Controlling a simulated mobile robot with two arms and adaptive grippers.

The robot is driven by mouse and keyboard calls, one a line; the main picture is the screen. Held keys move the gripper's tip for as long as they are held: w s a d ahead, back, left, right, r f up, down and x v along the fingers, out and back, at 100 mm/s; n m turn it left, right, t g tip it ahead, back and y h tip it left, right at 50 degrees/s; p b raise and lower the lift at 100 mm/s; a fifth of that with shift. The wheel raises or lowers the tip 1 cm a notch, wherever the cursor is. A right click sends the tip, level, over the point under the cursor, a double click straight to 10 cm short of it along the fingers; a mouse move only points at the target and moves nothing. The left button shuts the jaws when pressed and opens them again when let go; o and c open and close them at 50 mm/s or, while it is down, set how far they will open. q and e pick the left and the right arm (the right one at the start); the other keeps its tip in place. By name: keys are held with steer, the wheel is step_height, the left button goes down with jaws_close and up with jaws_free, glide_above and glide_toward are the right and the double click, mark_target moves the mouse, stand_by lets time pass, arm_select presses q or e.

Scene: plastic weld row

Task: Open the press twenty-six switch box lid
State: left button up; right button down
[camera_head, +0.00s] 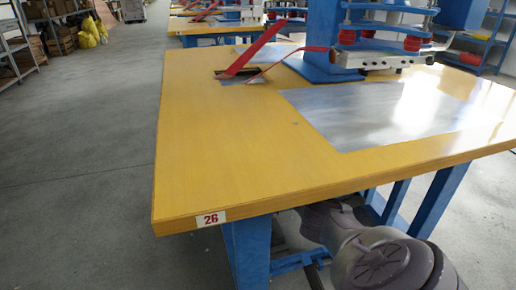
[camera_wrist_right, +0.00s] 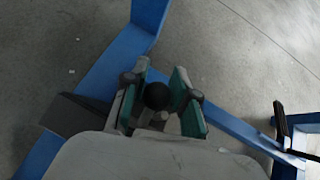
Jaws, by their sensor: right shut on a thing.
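The table with the red 26 label (camera_head: 211,218) carries a press (camera_head: 385,30) at its back right. In the head view my right arm reaches down below the table's front edge, and its gripper is hidden there. In the right wrist view my right gripper (camera_wrist_right: 161,82) has its two green-padded fingers on either side of a round black knob (camera_wrist_right: 157,95) and is shut on it. A dark grey flat-sided part (camera_wrist_right: 75,113) lies left of the gripper; I cannot tell whether it belongs to the switch box. I cannot make out the lid's position. My left gripper is not in view.
Blue table legs and rails (camera_wrist_right: 148,14) surround the right gripper closely. A dark part (camera_wrist_right: 283,125) stands at the right of the wrist view. A metal plate (camera_head: 400,105) and a red strip (camera_head: 258,47) are on the yellow tabletop. The floor (camera_head: 80,170) on the left is clear.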

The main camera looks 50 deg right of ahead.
steer(key=shift+s+f, duration=0.35)
steer(key=shift+f, duration=0.05)
steer(key=c, duration=0.9)
jaws_free()
steer(key=shift+d, duration=0.15)
steer(key=shift+w+r, duration=0.2)
